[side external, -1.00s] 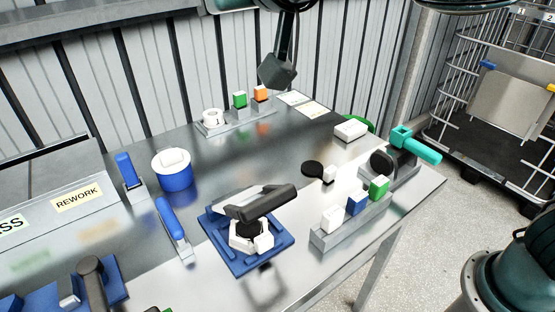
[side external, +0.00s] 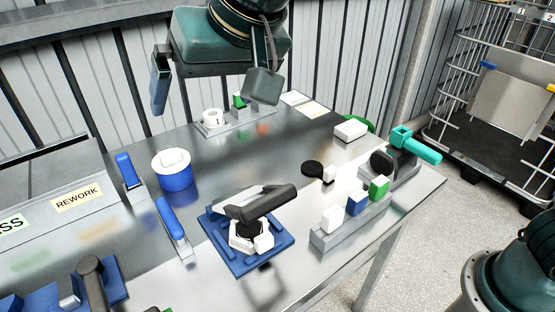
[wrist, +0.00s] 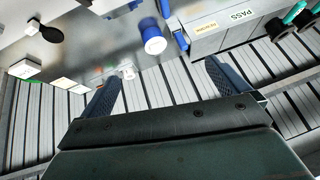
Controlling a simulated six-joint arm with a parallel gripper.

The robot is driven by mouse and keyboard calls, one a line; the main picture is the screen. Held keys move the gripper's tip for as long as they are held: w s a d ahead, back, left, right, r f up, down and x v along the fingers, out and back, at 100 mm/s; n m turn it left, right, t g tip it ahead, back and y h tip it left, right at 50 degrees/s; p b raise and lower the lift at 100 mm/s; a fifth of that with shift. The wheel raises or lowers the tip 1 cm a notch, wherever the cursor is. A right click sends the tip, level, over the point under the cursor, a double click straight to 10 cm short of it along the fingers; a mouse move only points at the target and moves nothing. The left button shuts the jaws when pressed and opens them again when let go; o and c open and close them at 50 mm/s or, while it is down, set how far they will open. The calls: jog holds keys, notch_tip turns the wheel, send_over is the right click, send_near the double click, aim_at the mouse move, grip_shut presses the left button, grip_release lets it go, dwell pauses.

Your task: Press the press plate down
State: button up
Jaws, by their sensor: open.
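A blue-based fixture (side external: 246,240) stands on the table in the side view. It holds a white hexagonal part (side external: 250,238) under a grey plate-like top with a dark rounded bar (side external: 262,203), which is probably the press plate. The top looks raised and tilted, with a gap below it. My gripper (side external: 210,90) is open and empty, high over the back of the table, well away from the fixture. Its two spread fingers also show in the wrist view (wrist: 168,92). The fixture is at most partly in the wrist view, at its top edge.
A small back rack (side external: 212,128) lies below my gripper. The table's middle is mostly clear.

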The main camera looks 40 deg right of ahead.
aim_at(270, 197)
jog(key=s+d+f+g+h, duration=0.1)
jog(key=s+d+g+h, duration=0.1)
jog(key=s+d+g, duration=0.2)
jog(key=shift+s+f+n+g, duration=0.35)
jog(key=shift+s+g, duration=0.6)
jog(key=shift+g, duration=0.35)
jog(key=shift+f, duration=0.25)
notch_tip(270, 197, down, 14)
jog(key=shift+r, duration=0.25)
jog(key=c, duration=1.1)
jog(key=shift+c, duration=0.2)
jog(key=shift+s+f, duration=0.1)
